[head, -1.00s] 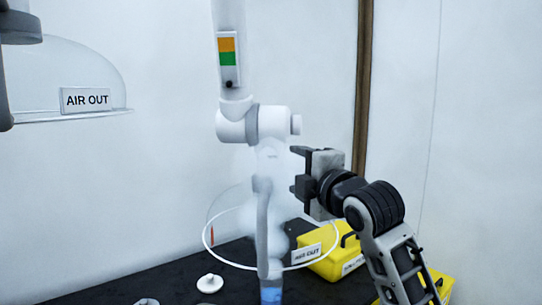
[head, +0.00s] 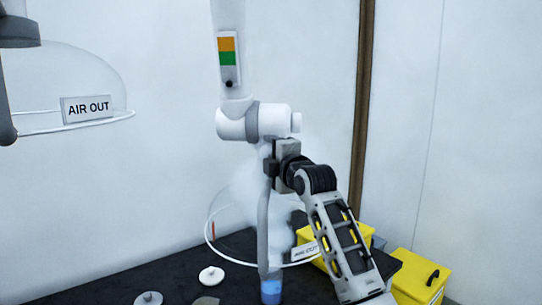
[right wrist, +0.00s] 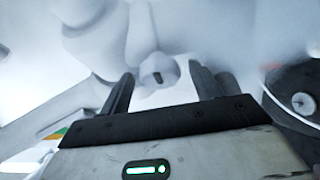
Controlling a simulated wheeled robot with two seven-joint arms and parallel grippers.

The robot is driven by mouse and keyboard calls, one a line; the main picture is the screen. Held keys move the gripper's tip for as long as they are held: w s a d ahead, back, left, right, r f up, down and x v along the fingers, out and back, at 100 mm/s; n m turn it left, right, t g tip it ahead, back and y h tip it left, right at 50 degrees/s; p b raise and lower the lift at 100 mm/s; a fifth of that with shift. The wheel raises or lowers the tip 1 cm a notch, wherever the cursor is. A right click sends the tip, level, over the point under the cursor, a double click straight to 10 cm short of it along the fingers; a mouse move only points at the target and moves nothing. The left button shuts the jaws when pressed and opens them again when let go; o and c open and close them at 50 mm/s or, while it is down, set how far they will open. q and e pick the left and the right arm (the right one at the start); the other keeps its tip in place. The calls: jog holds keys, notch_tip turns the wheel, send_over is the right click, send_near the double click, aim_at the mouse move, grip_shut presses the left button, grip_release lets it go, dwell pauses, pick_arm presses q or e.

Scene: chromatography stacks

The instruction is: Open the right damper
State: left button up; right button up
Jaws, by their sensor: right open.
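The right extraction arm (head: 228,60) is a white tube with an orange and green label (head: 228,52). A thick white joint (head: 255,123) sits below it, and a grey tube runs down to a clear hood (head: 232,240). I cannot tell for sure which part is the damper. My right gripper (head: 269,167) is open, at the tube just below the joint. In the right wrist view its fingers (right wrist: 160,95) are apart, with a small white knob (right wrist: 157,73) with a dark slot showing between and beyond them. Contact cannot be told. My left gripper is out of view.
White haze hangs around the clear hood. A second hood with an AIR OUT sign (head: 87,109) is at the left. Yellow cases (head: 418,275) stand at the right. The black table (head: 100,287) carries white round pieces (head: 211,274) and a blue container (head: 271,290).

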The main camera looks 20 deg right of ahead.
jog(key=c, duration=1)
jog(key=shift+o, duration=0.2)
jog(key=shift+d, duration=0.1)
jog(key=n, duration=0.1)
jog(key=n+g, duration=0.2)
jog(key=shift+r+h, duration=0.25)
jog(key=shift+h, duration=0.05)
jog(key=n+g+h, duration=0.1)
jog(key=n, duration=0.2)
jog(key=shift+r+n+g, duration=0.15)
jog(key=shift+n+g, duration=0.15)
jog(key=shift+g, duration=0.1)
jog(key=n+h, duration=0.1)
jog(key=n+g+h, duration=0.1)
jog(key=n, duration=0.1)
jog(key=shift+w+a+g+h, duration=0.1)
jog(key=shift+a+g+h, duration=0.2)
jog(key=shift+h, duration=0.1)
jog(key=shift+a+n+g+h, duration=0.1)
jog(key=shift+n+g+h, duration=0.4)
jog(key=shift+n+h, duration=0.6)
jog(key=shift+n, duration=0.3)
